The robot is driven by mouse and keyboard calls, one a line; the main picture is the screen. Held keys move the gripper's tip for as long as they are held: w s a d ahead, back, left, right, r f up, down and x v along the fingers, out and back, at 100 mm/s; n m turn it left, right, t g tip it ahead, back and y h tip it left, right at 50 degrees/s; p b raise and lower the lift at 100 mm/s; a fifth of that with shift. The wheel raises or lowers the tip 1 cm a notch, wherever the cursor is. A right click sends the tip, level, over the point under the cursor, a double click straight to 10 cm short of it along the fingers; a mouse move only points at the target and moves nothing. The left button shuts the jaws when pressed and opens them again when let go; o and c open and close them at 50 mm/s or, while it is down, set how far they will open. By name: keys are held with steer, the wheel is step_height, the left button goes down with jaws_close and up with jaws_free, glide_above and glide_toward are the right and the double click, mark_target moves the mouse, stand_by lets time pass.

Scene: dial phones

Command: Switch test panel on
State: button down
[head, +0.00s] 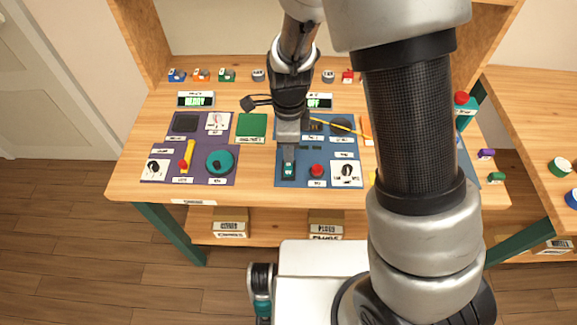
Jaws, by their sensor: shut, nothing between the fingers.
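A blue panel (320,182) lies on the middle of the wooden table. Its controls include a teal-and-white switch (288,171) at front left, a red button (317,170) and a white plate with a black control (346,173). A display (319,101) behind it seems to read OFF. My gripper (289,147) is shut and empty, pointing down just behind or over the teal switch. I cannot tell whether it touches the switch. The gripper and wrist hide the panel's back left. Panel labels are too small to read, so I cannot tell which is the test panel.
A purple panel (202,172) at left has a yellow lever (189,154) and a teal knob (220,162); its display (196,100) is lit. My arm hides much of the table's right. Small coloured parts line the back. Another table (530,110) stands at right.

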steer(key=shift+f+b, duration=0.55)
steer(key=shift+f, duration=0.25)
stand_by(0.4)
steer(key=shift+r, duration=0.1)
step_height(320, 180, up, 7)
steer(key=p, duration=0.6)
stand_by(0.7)
steer(key=s+d+r+n+t+p, duration=0.1)
steer(key=d+r+n, duration=0.2)
steer(key=r, duration=0.4)
steer(key=s+d+r+n+t+y, duration=0.1)
steer(key=d+r+n, duration=0.15)
steer(key=r, duration=0.35)
steer(key=s+d+r+n+t+p, duration=0.1)
steer(key=d+r+n, duration=0.15)
steer(key=r, duration=0.45)
steer(key=s+d+r+n+t+h+p, duration=0.1)
steer(key=s+d+r+n+t, duration=0.1)
steer(key=s+d+r+n, duration=0.5)
steer(key=s+r+n, duration=0.3)
steer(key=shift+s+d+r+t, duration=0.15)
steer(key=shift+d+r+t, duration=0.05)
steer(key=shift+t, duration=0.1)
